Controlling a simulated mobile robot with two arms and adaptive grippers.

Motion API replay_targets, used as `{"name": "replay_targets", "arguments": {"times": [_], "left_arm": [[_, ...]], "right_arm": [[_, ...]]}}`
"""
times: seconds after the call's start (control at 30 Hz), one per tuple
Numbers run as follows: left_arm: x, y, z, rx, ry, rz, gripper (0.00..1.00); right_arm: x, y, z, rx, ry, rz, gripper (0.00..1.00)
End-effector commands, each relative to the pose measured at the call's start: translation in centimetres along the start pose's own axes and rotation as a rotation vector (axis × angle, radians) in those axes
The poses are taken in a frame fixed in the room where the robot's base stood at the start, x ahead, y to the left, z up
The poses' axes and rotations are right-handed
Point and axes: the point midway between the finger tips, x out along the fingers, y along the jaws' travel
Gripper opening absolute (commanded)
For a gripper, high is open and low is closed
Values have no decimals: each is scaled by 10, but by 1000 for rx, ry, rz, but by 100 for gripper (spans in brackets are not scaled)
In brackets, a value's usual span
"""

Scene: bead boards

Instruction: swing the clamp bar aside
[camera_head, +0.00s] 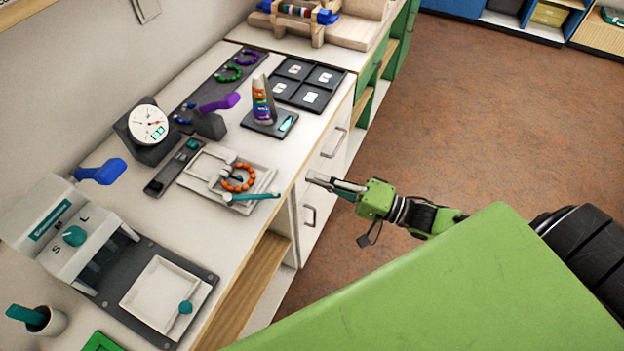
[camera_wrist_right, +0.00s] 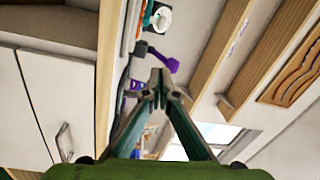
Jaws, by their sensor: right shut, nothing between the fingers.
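A teal bar (camera_head: 252,196), which looks like the clamp bar, lies across the front edge of a white bead board (camera_head: 200,163) on the counter. A ring of orange beads (camera_head: 238,178) sits on the board just behind the bar. My right gripper (camera_head: 310,177) is out past the counter's front edge, to the right of the bar and apart from it. Its fingers are shut and empty; the fingertips also show in the right wrist view (camera_wrist_right: 159,88). I cannot make out the bar in the wrist view. My left gripper is not in view.
Behind the board stand a dial gauge (camera_head: 148,125) and a purple-handled device (camera_head: 212,114). A striped tube (camera_head: 263,100) stands on a dark base to the right. A white machine (camera_head: 70,225) and a white tray (camera_head: 160,292) are at the left. Open floor lies right of the counter.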

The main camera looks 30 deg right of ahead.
Motion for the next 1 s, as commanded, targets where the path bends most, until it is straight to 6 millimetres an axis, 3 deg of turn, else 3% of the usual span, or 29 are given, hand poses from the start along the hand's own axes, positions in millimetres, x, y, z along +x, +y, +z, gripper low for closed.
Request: {"name": "replay_targets", "arguments": {"times": [0.1,0.37,0.63,1.0], "left_arm": [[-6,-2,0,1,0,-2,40],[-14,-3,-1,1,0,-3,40],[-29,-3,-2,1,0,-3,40],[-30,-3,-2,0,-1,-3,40]], "right_arm": [[28,-4,-1,-2,2,-6,0],[76,-3,-1,-3,1,-4,0],[62,-1,32,0,0,2,0],[60,0,38,-3,0,0,0]]}}
